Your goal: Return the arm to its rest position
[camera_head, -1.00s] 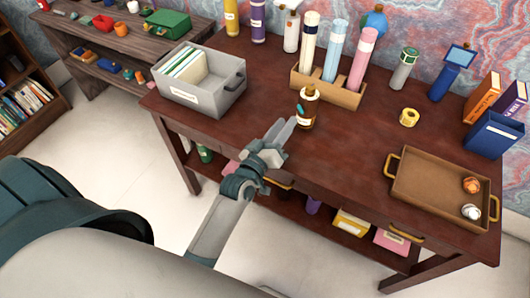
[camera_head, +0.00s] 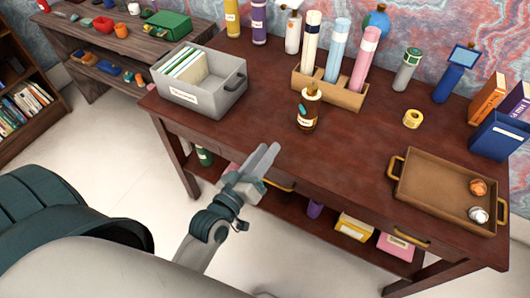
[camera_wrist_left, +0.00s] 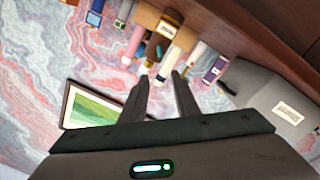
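My left gripper (camera_head: 268,156) is at the front edge of the dark wooden desk (camera_head: 260,120), with nothing held. In the left wrist view its two fingers (camera_wrist_left: 160,88) are apart with a clear gap between them. A small brown bottle (camera_head: 308,112) with a label stands upright on the desk, apart from the gripper and beyond it. My right gripper is not in view.
A grey bin (camera_head: 228,97) of files stands at the desk's left. A wooden holder (camera_head: 345,95) with tall tubes is behind the bottle. A brown tray (camera_head: 428,194) with two crumpled balls is at the right. The desk between bottle and tray is clear.

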